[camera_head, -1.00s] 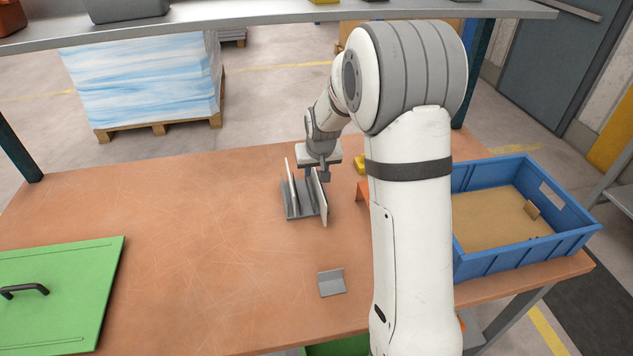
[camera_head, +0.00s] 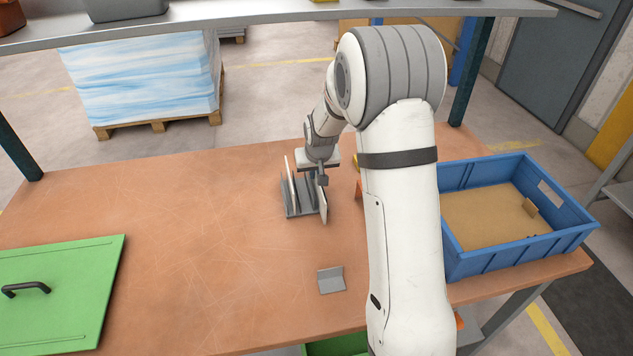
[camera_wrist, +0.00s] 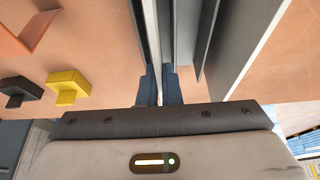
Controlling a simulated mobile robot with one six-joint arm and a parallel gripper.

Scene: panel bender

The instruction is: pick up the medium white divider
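A grey slotted rack (camera_head: 303,211) stands on the table and holds upright white dividers. One white divider (camera_head: 290,178) is at its left side and another white divider (camera_head: 322,204) at its right side. My gripper (camera_head: 322,181) is low over the right divider and hides its upper part. In the wrist view, my two dark fingertips (camera_wrist: 159,88) lie close on either side of this divider (camera_wrist: 150,35). I cannot tell whether they press on it. The other white divider (camera_wrist: 258,45) stands farther right in that view, beyond grey rack fins (camera_wrist: 187,35). Which divider is the medium one is unclear.
A small grey angled piece (camera_head: 331,280) lies in front of the rack. A blue bin (camera_head: 530,245) stands at the right and a green panel with a handle (camera_head: 75,290) lies at the left. Yellow (camera_wrist: 66,88) and black (camera_wrist: 20,91) knobbed pieces are near my gripper.

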